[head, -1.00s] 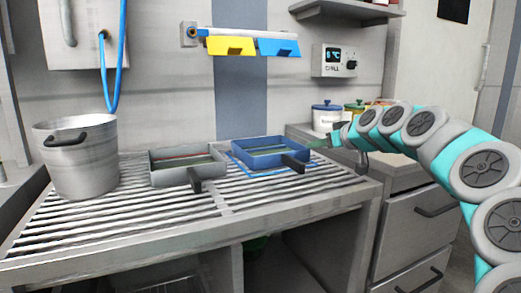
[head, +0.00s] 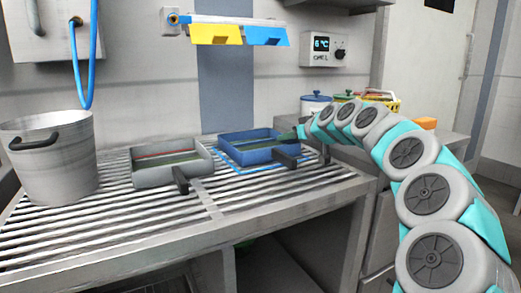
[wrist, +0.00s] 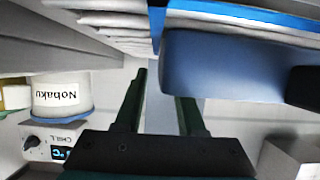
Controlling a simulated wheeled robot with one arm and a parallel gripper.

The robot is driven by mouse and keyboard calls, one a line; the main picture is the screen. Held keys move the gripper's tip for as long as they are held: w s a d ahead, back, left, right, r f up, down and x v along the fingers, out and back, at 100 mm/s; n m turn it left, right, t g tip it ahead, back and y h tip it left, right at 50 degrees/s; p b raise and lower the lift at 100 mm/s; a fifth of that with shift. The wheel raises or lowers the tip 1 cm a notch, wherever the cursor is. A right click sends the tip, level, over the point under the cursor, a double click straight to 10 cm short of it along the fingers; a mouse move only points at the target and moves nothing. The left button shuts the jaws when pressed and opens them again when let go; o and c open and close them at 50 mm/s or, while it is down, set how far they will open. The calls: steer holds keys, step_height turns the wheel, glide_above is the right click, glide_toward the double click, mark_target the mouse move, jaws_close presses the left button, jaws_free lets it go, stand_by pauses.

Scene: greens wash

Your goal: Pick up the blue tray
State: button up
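The blue tray (head: 258,154) sits on the slatted counter inside a blue outline, with its dark handle (head: 286,161) toward the front right. Something greenish lies inside it. My gripper (head: 300,132) is at the tray's right back corner in the head view. The tray's blue side (wrist: 215,70) shows there just beyond and right of the fingertips, close to the right finger. I cannot tell whether they touch.
A grey tray (head: 165,178) with a dark handle sits left of the blue one. A metal pot (head: 50,165) stands at the far left. Lidded jars (head: 315,103) and a yellow basket (head: 385,104) stand on the counter behind my arm. Yellow and blue items hang on the wall rail (head: 240,19).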

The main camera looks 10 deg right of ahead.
steer(key=shift+w+a+f, duration=0.2)
steer(key=shift+w+f, duration=0.05)
steer(key=shift+w, duration=0.4)
jaws_close()
stand_by(0.9)
